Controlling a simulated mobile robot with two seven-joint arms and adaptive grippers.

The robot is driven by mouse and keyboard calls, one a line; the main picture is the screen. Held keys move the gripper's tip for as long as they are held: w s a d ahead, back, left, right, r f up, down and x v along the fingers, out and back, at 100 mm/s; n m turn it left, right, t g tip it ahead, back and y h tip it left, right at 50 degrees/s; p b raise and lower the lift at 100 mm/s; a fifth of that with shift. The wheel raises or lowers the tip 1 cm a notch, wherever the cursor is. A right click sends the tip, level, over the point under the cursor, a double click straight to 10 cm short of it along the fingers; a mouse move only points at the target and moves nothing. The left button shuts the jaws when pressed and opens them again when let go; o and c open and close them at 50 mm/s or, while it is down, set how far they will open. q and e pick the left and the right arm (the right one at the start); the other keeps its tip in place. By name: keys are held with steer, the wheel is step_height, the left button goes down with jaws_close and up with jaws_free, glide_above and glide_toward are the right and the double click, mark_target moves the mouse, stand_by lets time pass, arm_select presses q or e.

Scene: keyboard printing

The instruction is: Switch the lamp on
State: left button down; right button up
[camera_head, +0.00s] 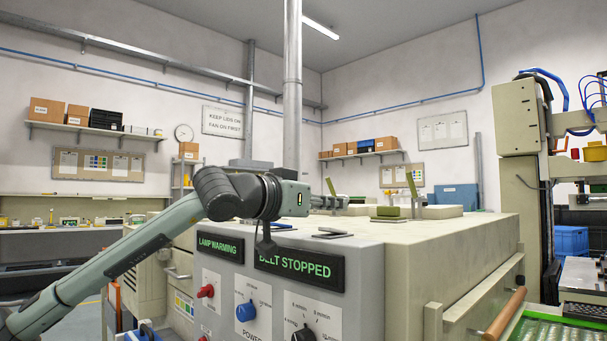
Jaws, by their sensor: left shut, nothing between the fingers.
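The beige machine's grey control panel (350,280) stands in front of me. Its left display (220,246) reads "LAMP WARMING" in green, and its right display (301,268) reads "BELT STOPPED", its left end partly covered by my gripper. Below are a red knob (205,291), a blue knob (246,311) above the label "POWER", and a black knob (303,333) cut by the bottom edge. My left gripper (266,247) points down in front of the displays, above the blue knob and apart from it. It is shut and empty. My right gripper is out of view.
Flat dark pieces (332,233) and green upright parts (411,190) are on the machine top (450,230). A wooden-handled bar (505,314) and a green tray (560,331) are at the lower right. A workbench (60,240) runs along the left wall.

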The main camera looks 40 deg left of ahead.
arm_select(q)
steer(key=shift+r, duration=0.45)
steer(key=shift+s, duration=0.1)
steer(key=s, duration=0.1)
steer(key=s+r+b, duration=0.1)
steer(key=s, duration=0.2)
steer(key=shift+s+a+r+b, duration=0.15)
steer(key=shift+a+b, duration=0.1)
steer(key=shift+b, duration=0.1)
steer(key=shift+s+a+r+b, duration=0.1)
steer(key=shift+s+r+b, duration=0.2)
steer(key=shift+s, duration=0.5)
steer(key=shift+s+d+r+b, duration=0.1)
steer(key=shift+s+r+b, duration=0.25)
steer(key=shift+s, duration=0.45)
steer(key=shift+s+a+r+b, duration=0.15)
steer(key=shift+s+r, duration=0.25)
steer(key=shift+s, duration=0.4)
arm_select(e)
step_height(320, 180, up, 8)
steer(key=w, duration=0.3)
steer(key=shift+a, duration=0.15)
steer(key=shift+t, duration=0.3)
